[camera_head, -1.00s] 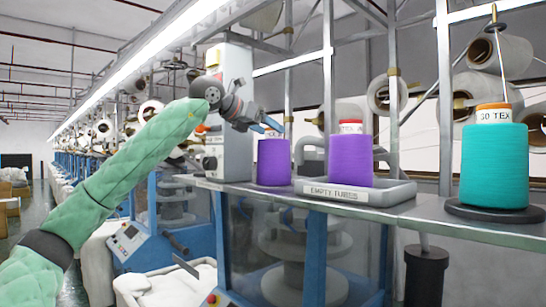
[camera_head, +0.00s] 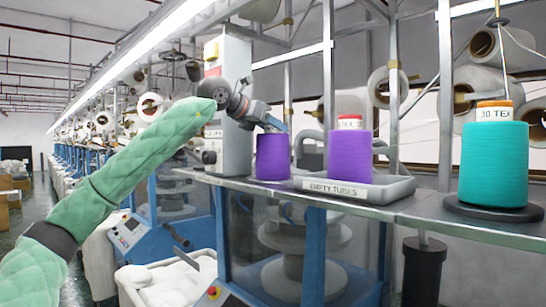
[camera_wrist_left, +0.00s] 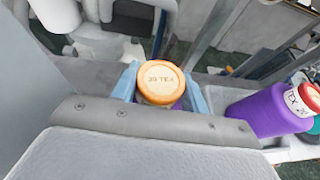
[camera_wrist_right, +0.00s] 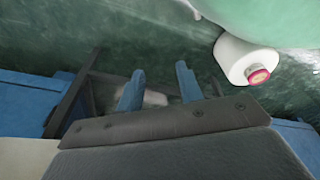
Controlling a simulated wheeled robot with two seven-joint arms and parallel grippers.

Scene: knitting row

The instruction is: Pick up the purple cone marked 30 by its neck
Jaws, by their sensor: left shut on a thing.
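The purple cone (camera_head: 273,158) on the left of the metal shelf stands upright; its neck is mostly hidden by my gripper in the head view. The left wrist view shows its orange-rimmed top (camera_wrist_left: 160,82) with lettering that looks like "30 TEX", between two blue fingers. My left gripper (camera_head: 274,126) reaches in from the left and is shut on the neck. The cone's base appears to be at shelf level. My right gripper (camera_wrist_right: 160,88) shows only in its wrist view, fingers apart with nothing between them.
A second purple cone (camera_head: 350,153) with a red top stands close to the right, in the grey "EMPTY TUBES" tray (camera_head: 325,187). A teal cone (camera_head: 494,165) marked 30 TEX stands on a dark disc farther right. Metal uprights (camera_head: 328,80) rise behind. A white cone (camera_wrist_right: 240,58) shows in the right wrist view.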

